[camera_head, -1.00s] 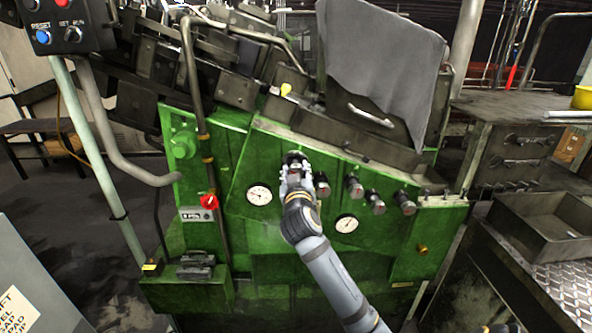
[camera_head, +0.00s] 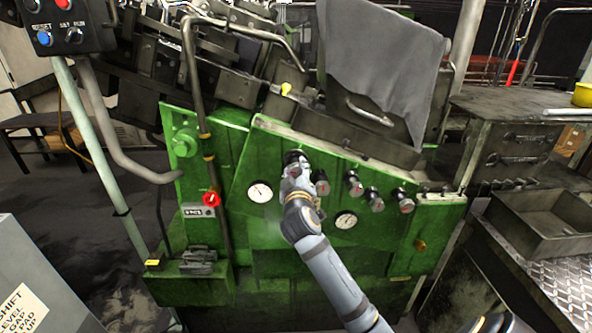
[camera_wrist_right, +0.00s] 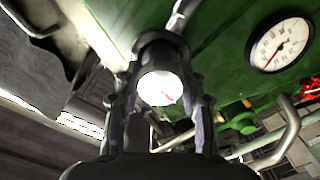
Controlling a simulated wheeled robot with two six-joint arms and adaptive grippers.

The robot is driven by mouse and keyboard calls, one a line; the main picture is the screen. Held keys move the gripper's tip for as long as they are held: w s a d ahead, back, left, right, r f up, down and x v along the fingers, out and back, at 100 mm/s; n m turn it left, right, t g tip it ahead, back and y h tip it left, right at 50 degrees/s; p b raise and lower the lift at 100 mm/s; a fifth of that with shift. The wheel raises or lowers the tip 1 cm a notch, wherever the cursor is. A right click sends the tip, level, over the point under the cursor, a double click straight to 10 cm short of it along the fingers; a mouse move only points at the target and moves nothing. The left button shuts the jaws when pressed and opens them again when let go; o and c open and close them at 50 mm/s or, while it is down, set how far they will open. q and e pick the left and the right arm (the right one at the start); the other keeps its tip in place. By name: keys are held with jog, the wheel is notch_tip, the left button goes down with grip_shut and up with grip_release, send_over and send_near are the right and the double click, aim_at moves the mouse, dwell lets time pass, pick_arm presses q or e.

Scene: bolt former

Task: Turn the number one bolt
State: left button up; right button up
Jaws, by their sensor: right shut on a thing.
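The number one bolt is the leftmost dark knob (camera_head: 293,156) in the row on the green machine panel. My right gripper (camera_head: 294,167) is on it and partly covers it. In the right wrist view, the fingers of my right gripper (camera_wrist_right: 161,84) stand on both sides of the bolt (camera_wrist_right: 160,88), whose round white face carries a small red mark. The gripper is shut on it. The left gripper is not in view.
More dark knobs (camera_head: 354,183) follow to the right, the nearest close beside my gripper. Two white gauges sit below, left (camera_head: 260,192) and right (camera_head: 346,219). A red knob (camera_head: 211,199) is at left. A grey cloth (camera_head: 380,65) hangs above.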

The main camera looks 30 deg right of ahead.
jog(key=o, duration=1.2)
jog(key=shift+c, duration=0.2)
jog(key=v, duration=0.7)
jog(key=shift+s+a, duration=0.2)
jog(key=shift+d, duration=0.1)
